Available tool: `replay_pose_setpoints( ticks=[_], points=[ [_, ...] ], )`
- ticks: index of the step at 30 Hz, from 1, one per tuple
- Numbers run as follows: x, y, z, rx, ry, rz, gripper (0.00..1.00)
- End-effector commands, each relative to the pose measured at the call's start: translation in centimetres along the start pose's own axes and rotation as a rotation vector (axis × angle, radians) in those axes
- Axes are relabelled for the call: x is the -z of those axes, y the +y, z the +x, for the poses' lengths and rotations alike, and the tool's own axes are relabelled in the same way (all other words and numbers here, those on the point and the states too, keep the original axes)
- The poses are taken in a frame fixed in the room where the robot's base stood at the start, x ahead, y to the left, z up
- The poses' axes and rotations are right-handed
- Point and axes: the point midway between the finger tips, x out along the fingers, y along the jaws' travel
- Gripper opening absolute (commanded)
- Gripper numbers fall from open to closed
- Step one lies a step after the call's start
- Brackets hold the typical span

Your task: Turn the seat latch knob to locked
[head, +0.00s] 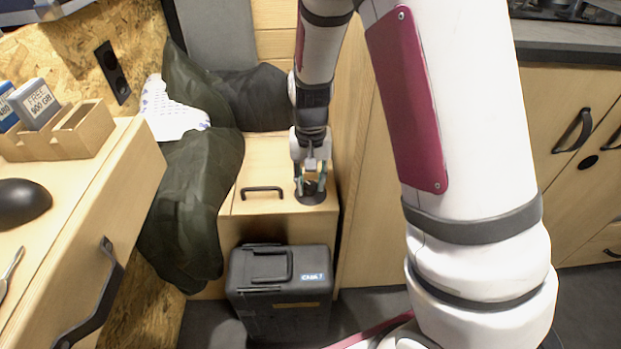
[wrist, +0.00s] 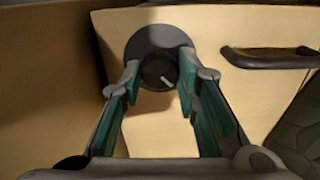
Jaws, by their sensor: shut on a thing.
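The seat latch knob (wrist: 156,70) is dark and round and sits on a dark round plate (wrist: 148,38) on the light wooden seat box. A short pale mark on the knob points toward the lower right in the wrist view. My gripper (wrist: 159,66) has its green-padded fingers on either side of the knob and is shut on it. In the head view my gripper (head: 311,184) points down at the box top, over the dark plate (head: 312,199); the knob is mostly hidden there by the fingers.
A black handle (head: 262,191) stands on the seat box (head: 265,160) left of the knob. A dark green cloth (head: 198,180) drapes over the left side. A black case (head: 279,290) stands in front. A wooden desk (head: 95,205) is at left and wooden cabinets (head: 568,95) at right.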

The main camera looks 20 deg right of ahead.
Motion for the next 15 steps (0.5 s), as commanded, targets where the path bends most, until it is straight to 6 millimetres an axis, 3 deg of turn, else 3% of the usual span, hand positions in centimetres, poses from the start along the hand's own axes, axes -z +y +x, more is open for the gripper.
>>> replay_pose_setpoints(
  ticks=[15],
  points=[
    [-0.09,0.07,-0.29,-0.002,-0.002,0.415,0.01]
  ],
)
